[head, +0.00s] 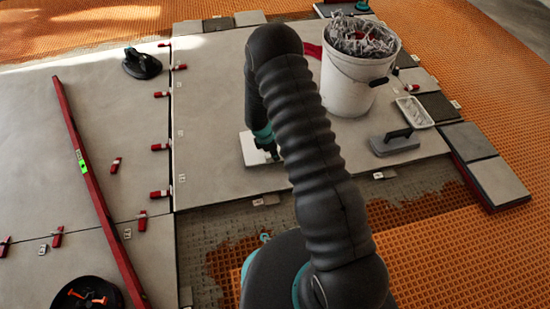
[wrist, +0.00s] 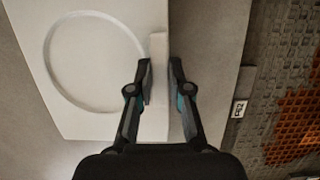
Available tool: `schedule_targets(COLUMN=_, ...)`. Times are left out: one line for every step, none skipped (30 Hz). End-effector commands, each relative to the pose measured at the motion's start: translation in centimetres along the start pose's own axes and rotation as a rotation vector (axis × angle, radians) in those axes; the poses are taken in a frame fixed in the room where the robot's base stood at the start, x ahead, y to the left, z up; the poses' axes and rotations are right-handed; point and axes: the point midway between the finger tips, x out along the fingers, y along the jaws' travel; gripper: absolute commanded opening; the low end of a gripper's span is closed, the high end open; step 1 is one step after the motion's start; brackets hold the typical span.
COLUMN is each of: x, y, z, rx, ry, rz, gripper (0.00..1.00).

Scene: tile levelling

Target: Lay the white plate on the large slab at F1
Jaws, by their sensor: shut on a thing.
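The white plate (head: 251,150) is at the large grey slab (head: 215,95), near the slab's middle left; I cannot tell whether it touches the slab. My gripper (head: 270,153) is over the plate's right part, partly hidden by my arm. In the wrist view the plate (wrist: 120,118) has a round raised ring and an upright rib (wrist: 158,55). My gripper (wrist: 162,78) has its fingers on both sides of this rib. Small label tags lie along the slab's edges, but I cannot read F1 on any of them.
A black suction cup (head: 142,64) and a long red bar (head: 90,185) lie left. Red wedges line the joint. Orange matting (head: 460,250) lies in front.

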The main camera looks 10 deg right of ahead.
Motion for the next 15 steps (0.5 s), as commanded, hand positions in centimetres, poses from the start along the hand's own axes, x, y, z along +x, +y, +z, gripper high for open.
schedule_targets(x=1.0, y=-0.1, z=-0.2, rx=-0.001, ry=0.0, rz=-0.002, gripper=0.0)
schedule_targets(x=1.4, y=0.0, z=-0.4, rx=-0.001, ry=-0.001, rz=-0.002, gripper=0.0)
schedule_targets(x=1.9, y=0.0, z=-0.5, rx=-0.001, ry=-0.001, rz=-0.001, gripper=0.0)
schedule_targets(x=2.2, y=0.0, z=-0.6, rx=0.0, ry=-0.001, rz=-0.001, gripper=0.0)
schedule_targets(x=2.4, y=0.0, z=-0.6, rx=0.0, ry=0.0, rz=0.0, gripper=0.0)
schedule_targets(x=2.5, y=0.0, z=-0.7, rx=0.0, ry=0.0, rz=0.001, gripper=0.0)
schedule_targets(x=2.6, y=0.1, z=-0.7, rx=0.0, ry=0.0, rz=0.001, gripper=0.0)
schedule_targets(x=2.5, y=0.1, z=-0.7, rx=0.0, ry=0.0, rz=0.001, gripper=0.0)
schedule_targets(x=2.5, y=0.1, z=-0.7, rx=0.0, ry=0.0, rz=0.001, gripper=0.0)
schedule_targets(x=2.5, y=0.1, z=-0.7, rx=0.0, ry=0.0, rz=0.001, gripper=0.0)
schedule_targets(x=2.5, y=0.1, z=-0.7, rx=0.0, ry=0.0, rz=0.001, gripper=0.0)
schedule_targets(x=2.5, y=0.1, z=-0.7, rx=0.0, ry=0.0, rz=0.001, gripper=0.0)
schedule_targets(x=2.5, y=0.0, z=-0.7, rx=0.0, ry=0.0, rz=0.001, gripper=0.0)
schedule_targets(x=2.6, y=0.0, z=-0.7, rx=0.0, ry=0.0, rz=0.001, gripper=0.0)
schedule_targets(x=2.7, y=0.0, z=-0.7, rx=0.0, ry=0.0, rz=0.001, gripper=0.0)
